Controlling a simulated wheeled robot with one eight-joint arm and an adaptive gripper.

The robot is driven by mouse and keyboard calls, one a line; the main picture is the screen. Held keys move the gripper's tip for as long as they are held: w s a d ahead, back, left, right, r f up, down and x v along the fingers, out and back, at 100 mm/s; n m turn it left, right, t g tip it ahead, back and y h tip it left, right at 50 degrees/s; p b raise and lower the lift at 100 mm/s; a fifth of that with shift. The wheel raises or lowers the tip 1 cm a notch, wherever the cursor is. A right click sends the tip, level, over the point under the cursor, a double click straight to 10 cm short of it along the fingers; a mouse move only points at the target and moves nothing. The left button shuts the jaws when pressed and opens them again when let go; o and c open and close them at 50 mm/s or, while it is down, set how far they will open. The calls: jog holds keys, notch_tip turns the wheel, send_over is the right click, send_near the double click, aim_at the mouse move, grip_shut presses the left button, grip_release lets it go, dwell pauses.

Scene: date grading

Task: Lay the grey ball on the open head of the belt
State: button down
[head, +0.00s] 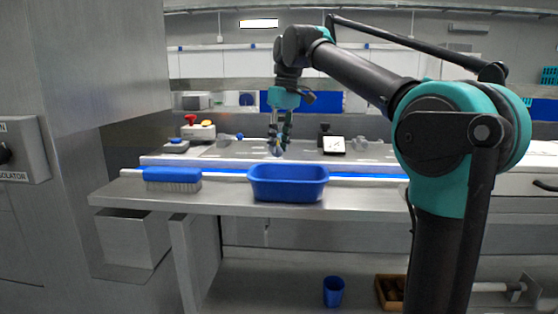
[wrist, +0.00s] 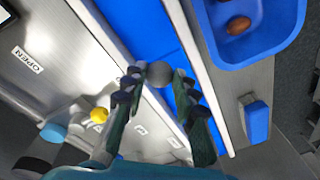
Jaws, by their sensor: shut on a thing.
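My gripper (head: 279,144) hangs over the bench, above and behind the blue tub in the head view. In the wrist view my gripper (wrist: 158,88) is shut on the grey ball (wrist: 159,74), held between the fingertips. The ball shows small and partly hidden by the fingers in the head view (head: 277,151). The blue belt (wrist: 142,28) runs beneath and past the ball in the wrist view. It shows as a thin blue strip in the head view (head: 368,177). An OPEN label (wrist: 27,60) lies on metal beside the belt. I cannot tell the ball's height above the belt.
A blue tub (head: 288,194) stands at the bench front; the wrist view shows a brown date (wrist: 238,25) in it. A blue-backed brush (head: 172,174) lies left of the tub. A red-button box (head: 197,132) and a small white panel (head: 334,145) stand behind the belt.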

jog(key=shift+f, duration=2.65)
jog(key=c, duration=1.2)
grip_release()
jog(key=shift+f, duration=0.1)
jog(key=r, duration=0.4)
jog(key=d+r, duration=0.1)
jog(key=r, duration=0.7)
jog(key=shift+d+r, duration=0.1)
jog(key=shift+d, duration=0.1)
